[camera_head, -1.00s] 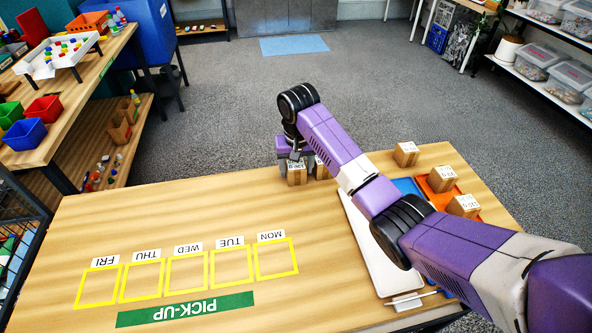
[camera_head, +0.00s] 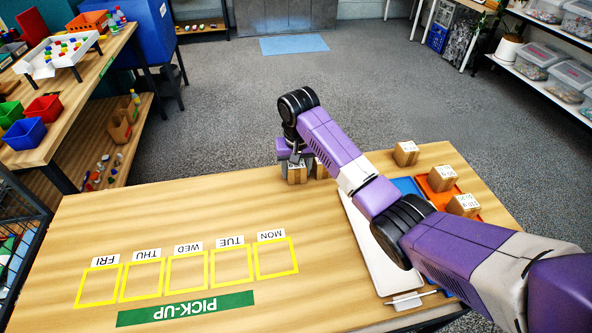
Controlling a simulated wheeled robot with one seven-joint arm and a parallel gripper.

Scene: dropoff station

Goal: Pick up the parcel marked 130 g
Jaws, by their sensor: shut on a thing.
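My gripper (camera_head: 296,164) is at the far edge of the table, pointing down. It is shut on a small brown parcel (camera_head: 297,175) with a white label on top; the label is too small to read surely. Another parcel (camera_head: 320,171) stands just right of it, partly hidden behind my arm. A parcel (camera_head: 406,153) stands alone at the far right of the table. Two more parcels, one farther back (camera_head: 442,178) and one nearer (camera_head: 463,205), are on the orange mat at the right; their labels are not clearly legible.
The wooden table (camera_head: 190,210) has yellow squares labelled MON to FRI and a green PICK-UP strip (camera_head: 185,309) at the front left. A white board (camera_head: 375,255), a blue mat (camera_head: 407,186) and the orange mat (camera_head: 425,186) lie right, partly under my arm. The table's left and middle are clear.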

